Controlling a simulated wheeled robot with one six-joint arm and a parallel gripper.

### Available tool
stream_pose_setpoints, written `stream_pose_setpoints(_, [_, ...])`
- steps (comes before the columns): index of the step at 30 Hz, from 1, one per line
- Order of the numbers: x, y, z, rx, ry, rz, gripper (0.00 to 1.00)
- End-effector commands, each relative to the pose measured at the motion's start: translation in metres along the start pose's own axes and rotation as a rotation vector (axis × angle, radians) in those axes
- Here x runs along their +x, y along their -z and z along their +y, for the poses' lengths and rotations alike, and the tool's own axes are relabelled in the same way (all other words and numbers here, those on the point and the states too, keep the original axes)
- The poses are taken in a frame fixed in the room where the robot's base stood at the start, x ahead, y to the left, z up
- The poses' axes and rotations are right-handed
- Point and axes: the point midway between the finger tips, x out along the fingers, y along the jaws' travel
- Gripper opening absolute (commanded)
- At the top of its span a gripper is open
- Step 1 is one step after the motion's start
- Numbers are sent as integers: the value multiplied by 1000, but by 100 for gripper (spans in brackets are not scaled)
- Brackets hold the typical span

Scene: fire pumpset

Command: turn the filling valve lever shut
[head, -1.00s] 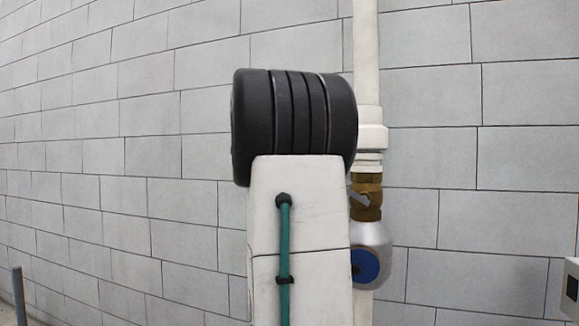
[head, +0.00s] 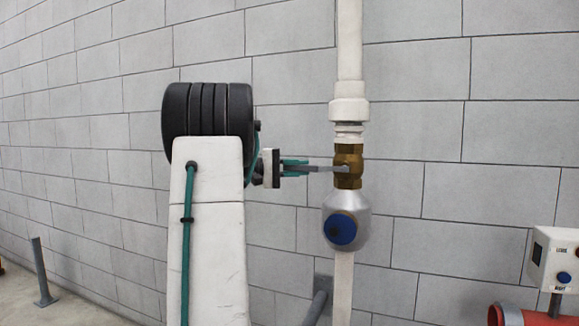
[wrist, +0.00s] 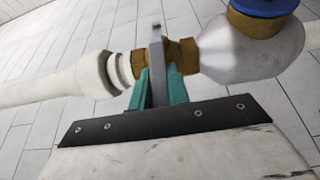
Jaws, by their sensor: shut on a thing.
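The filling valve is a brass body (head: 348,180) on a white vertical pipe, above a silver fitting with a blue round face (head: 341,229). Its flat grey lever (head: 325,168) sticks out level to the left of the valve in the head view. My gripper (head: 294,168) is shut on the outer part of the lever, with teal fingers on either side. In the wrist view the lever (wrist: 157,58) stands up between my teal fingers (wrist: 160,82), in front of the brass body (wrist: 185,54). The lever's outer end is partly hidden by the fingers.
A grey block wall (head: 430,90) stands close behind the pipe (head: 349,50). At the lower right are a white control box (head: 556,262) with a blue button and a red object (head: 520,316). A grey post (head: 41,272) stands at the far left.

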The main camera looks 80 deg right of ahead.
Motion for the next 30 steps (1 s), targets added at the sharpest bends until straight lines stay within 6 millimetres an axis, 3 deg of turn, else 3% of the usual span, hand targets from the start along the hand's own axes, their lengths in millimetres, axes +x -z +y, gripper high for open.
stream_pose_setpoints(10, [3, -1, 1, -1, -5, -7, 0])
stream_pose_setpoints(11, [3, -1, 1, -1, -5, -7, 26])
stream_pose_setpoints(12, [2, -1, 1, -1, -4, -6, 37])
stream_pose_setpoints(13, [2, -1, 1, -1, -4, -5, 39])
stream_pose_setpoints(23, [-6, -1, 0, -1, -2, 2, 39])
stream_pose_setpoints(30, [-44, -1, 0, -1, -3, 4, 39])
